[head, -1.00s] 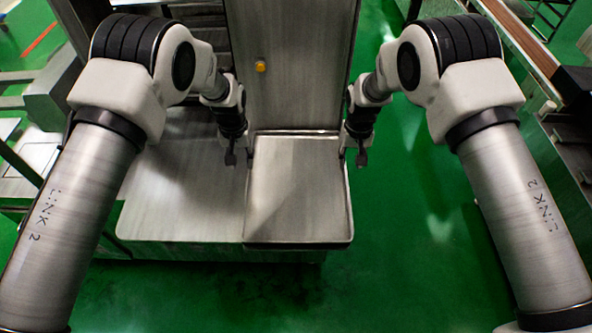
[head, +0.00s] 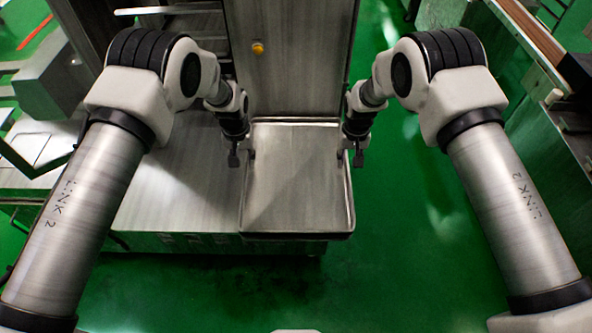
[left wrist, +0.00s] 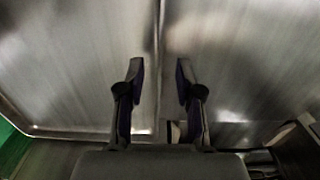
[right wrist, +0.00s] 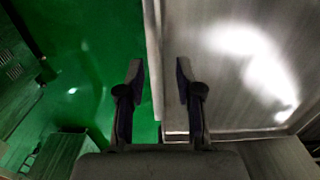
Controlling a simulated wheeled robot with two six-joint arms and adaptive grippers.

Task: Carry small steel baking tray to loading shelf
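The small steel baking tray (head: 297,190) is a flat, shallow steel tray with a raised rim, in front of a tall steel cabinet in the head view. My left gripper (head: 242,157) is at its left edge and my right gripper (head: 350,157) is at its right edge, both towards the far end. In the left wrist view the tray (left wrist: 80,70) fills the left side. Its rim runs between the open fingers, with gaps visible. In the right wrist view the tray (right wrist: 235,80) is on the right, its rim between the open fingers. I cannot tell which surface is the loading shelf.
A broad steel surface (head: 175,195) lies directly left of the tray. The tall steel cabinet (head: 290,60) with a yellow button (head: 257,48) stands behind. Open green floor (head: 420,240) lies to the right and front. A long counter (head: 545,60) stands far right.

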